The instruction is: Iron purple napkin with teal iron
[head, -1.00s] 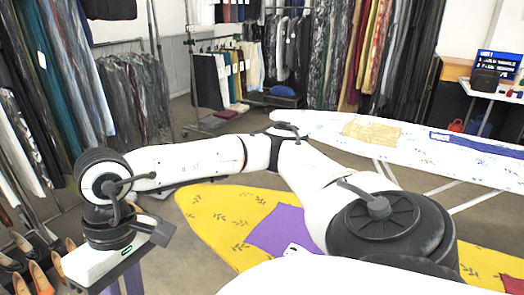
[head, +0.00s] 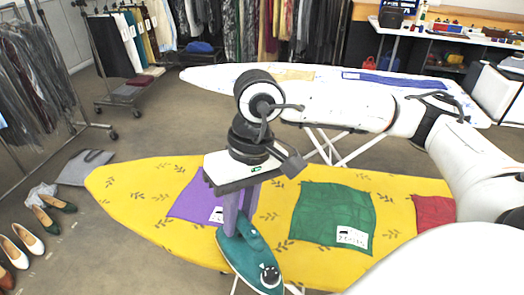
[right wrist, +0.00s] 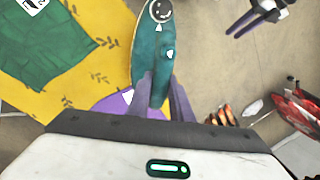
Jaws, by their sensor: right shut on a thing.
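The purple napkin (head: 190,199) lies on the yellow ironing board, partly hidden behind my right gripper. It has a white label, and a strip of it shows in the right wrist view (right wrist: 112,104). My right gripper (head: 236,226) is shut on the teal iron (head: 246,262), which is at the board's near edge, just right of and nearer than the napkin. In the right wrist view the iron (right wrist: 151,58) sits between the two purple fingers (right wrist: 162,97). I cannot tell if it touches the board. My left gripper (right wrist: 243,22) shows small at that view's top right, apart from the iron.
The yellow board (head: 130,190) also carries a green cloth (head: 330,212) and a red cloth (head: 434,212). A white board (head: 225,76) stands behind it with a tan cloth and a blue cloth (head: 400,80). Shoes (head: 27,240) and clothes racks are at the left.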

